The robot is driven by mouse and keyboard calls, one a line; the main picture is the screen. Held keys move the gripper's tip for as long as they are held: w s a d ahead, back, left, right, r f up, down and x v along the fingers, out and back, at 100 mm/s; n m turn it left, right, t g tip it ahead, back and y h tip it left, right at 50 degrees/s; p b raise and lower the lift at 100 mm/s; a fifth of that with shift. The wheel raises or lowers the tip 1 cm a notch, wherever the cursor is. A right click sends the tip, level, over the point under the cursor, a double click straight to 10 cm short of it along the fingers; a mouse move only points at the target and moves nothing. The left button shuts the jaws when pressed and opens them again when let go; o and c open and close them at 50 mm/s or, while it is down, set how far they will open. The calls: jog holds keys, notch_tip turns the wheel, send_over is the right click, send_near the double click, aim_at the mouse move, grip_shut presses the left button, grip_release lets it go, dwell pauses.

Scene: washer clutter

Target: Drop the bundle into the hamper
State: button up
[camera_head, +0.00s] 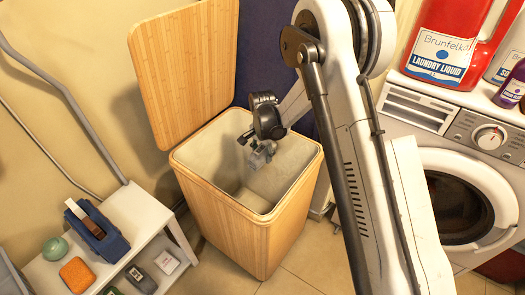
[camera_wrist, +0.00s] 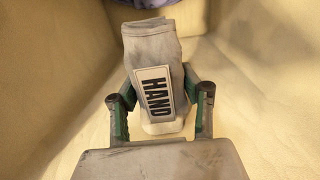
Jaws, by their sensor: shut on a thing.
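The hamper (camera_head: 240,229) is a wooden-panelled box with a pale lining. Its lid (camera_head: 184,70) stands open in the head view. My gripper (camera_head: 258,150) reaches over the hamper's mouth, and the bundle (camera_head: 263,156) hangs from it, small and grey. In the wrist view the bundle (camera_wrist: 154,77) is a folded grey cloth with a white label reading "HAND". My gripper's fingers (camera_wrist: 160,110) are on both sides of the bundle, shut on it. Pale lining surrounds it there. The bundle's far side is hidden.
A washing machine (camera_head: 437,137) stands at the right with a red laundry liquid jug (camera_head: 445,45) on top. A white side table (camera_head: 135,215) at the left holds a tape dispenser (camera_head: 97,225), an orange sponge (camera_head: 77,274) and other small items. Something purple (camera_wrist: 145,3) shows at the wrist view's top edge.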

notch_tip(320, 180, down, 26)
jog(key=shift+f, duration=0.25)
dwell(1.5)
jog(key=o, duration=1.3)
notch_tip(320, 180, up, 12)
jog(key=shift+r, duration=0.1)
dwell(0.5)
